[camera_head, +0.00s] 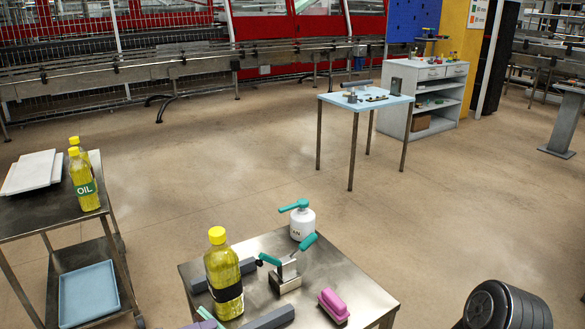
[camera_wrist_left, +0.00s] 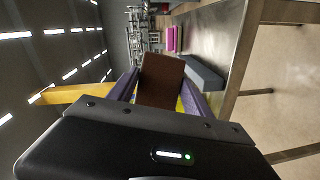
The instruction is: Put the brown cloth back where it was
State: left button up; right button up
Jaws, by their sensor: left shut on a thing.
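The brown cloth (camera_wrist_left: 161,72) shows in the left wrist view as a folded, flat brown piece. My left gripper (camera_wrist_left: 160,92) is shut on it, with a purple finger on either side. Beyond it in that view are a grey bar (camera_wrist_left: 203,74), a pink object (camera_wrist_left: 174,38) and the metal table edge (camera_wrist_left: 240,62). My right gripper is not in view.
The near metal table (camera_head: 345,285) bears an oil bottle (camera_head: 223,275), grey divider bars (camera_head: 237,272), a teal-handled clamp (camera_head: 287,275), a white canister (camera_head: 302,223) and a pink brush-like object (camera_head: 333,304). A cart (camera_head: 40,215) stands left. The floor between is clear.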

pick_arm(q)
jog(key=shift+s+a+f+n+t, duration=0.15)
jog(key=shift+s+f, duration=0.1)
jog(key=shift+f, duration=0.3)
jog(key=shift+s+a+f+n+t, duration=0.15)
jog(key=shift+s+f, duration=0.1)
jog(key=shift+f, duration=0.25)
jog(key=shift+d, duration=0.1)
